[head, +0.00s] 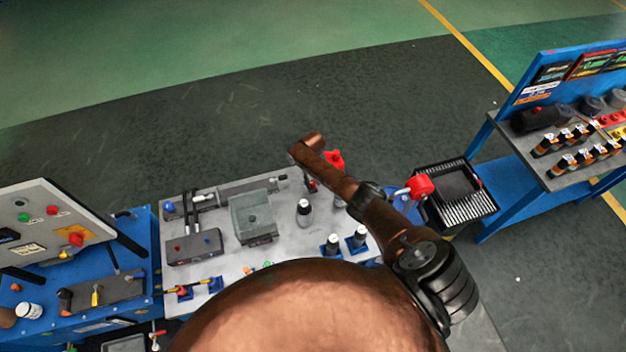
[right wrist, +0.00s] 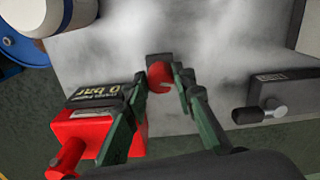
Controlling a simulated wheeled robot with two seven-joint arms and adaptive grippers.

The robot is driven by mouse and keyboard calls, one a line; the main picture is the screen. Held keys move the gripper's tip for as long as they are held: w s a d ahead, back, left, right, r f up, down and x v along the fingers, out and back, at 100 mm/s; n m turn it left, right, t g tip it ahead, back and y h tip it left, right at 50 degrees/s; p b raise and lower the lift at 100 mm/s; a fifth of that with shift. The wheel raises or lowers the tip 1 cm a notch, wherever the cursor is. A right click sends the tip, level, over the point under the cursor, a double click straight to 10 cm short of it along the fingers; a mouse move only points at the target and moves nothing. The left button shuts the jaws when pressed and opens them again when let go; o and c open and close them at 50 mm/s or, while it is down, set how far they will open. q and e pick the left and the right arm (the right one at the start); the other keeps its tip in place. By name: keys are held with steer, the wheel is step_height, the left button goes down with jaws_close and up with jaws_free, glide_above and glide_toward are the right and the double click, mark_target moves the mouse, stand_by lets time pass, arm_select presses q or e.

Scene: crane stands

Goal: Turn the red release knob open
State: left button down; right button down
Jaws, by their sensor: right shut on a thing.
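The red release knob (right wrist: 159,75) is a small red ball at the top middle of the right wrist view, in front of a dark mount on a pale grey plate. My right gripper (right wrist: 166,80) has its green fingers on both sides of the knob and is shut on it. The fingers hide part of the knob's sides. In the head view my brown right arm covers the work area, so the knob and fingertips cannot be made out clearly there. My left gripper does not show.
A red box (right wrist: 85,128) with a black "0 bar" display sits close left of my fingers. A grey block with a black lever (right wrist: 262,112) is at the right. In the head view, a black slotted tray (head: 455,198) stands right of the bench (head: 290,235).

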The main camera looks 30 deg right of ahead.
mark_target(313, 182)
steer(key=m, duration=0.2)
steer(key=m+p, duration=0.1)
steer(key=m, duration=0.1)
steer(key=shift+w+r+m, duration=0.15)
steer(key=shift+m, duration=0.15)
steer(key=m+p, duration=0.1)
steer(key=m, duration=0.3)
steer(key=shift+w, duration=0.1)
steer(key=shift+d+m, duration=0.1)
steer(key=shift+m, duration=0.2)
steer(key=c, duration=2)
jaws_free()
steer(key=shift+c, duration=0.2)
steer(key=o, duration=0.4)
step_height(313, 182, up, 12)
steer(key=shift+f, duration=0.1)
